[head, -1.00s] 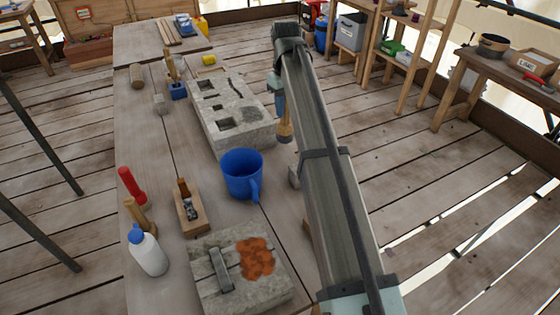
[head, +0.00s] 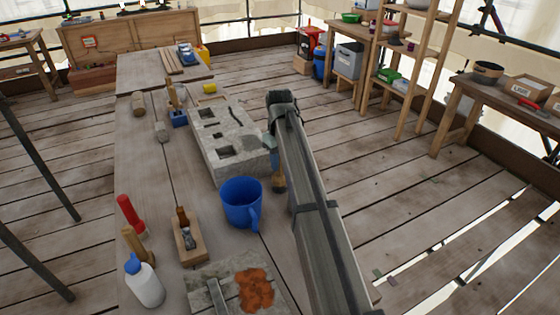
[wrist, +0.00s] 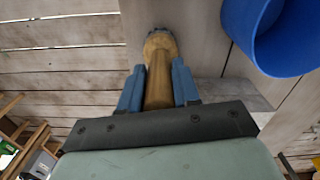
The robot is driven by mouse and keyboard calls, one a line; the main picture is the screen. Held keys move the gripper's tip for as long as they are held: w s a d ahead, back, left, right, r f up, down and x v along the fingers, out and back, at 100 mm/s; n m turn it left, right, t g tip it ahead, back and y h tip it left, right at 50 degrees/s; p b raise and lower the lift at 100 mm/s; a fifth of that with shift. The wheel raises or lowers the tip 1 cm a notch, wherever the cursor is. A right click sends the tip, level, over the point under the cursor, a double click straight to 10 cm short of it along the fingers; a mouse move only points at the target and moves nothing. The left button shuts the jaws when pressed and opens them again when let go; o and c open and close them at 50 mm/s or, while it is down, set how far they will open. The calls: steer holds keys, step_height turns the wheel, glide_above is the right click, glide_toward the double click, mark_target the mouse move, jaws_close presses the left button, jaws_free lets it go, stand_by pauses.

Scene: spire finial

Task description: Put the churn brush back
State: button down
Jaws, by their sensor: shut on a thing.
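The churn brush (wrist: 159,72) is between the two blue fingers of my gripper (wrist: 158,78) in the wrist view. Its tan handle lies along the fingers and its darker end points away from the palm. In the head view the brush (head: 279,184) hangs below my gripper (head: 273,153), just right of the blue mug and apart from it. My arm partly hides the gripper there. The blue mug (head: 238,205) stands upright on the bench, and its rim shows at the upper right of the wrist view (wrist: 262,45). The mug's inside is dark.
A grey stone block with slots (head: 235,160) lies behind the mug. A wooden block with a tool (head: 190,243), a white bottle (head: 146,285) and a red-handled tool (head: 131,215) stand left. A stone slab with an orange patch (head: 208,275) is in front.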

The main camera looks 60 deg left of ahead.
steer(key=shift+f, duration=0.25)
steer(key=c, duration=0.8)
jaws_free()
step_height(320, 180, up, 12)
steer(key=shift+r, duration=0.15)
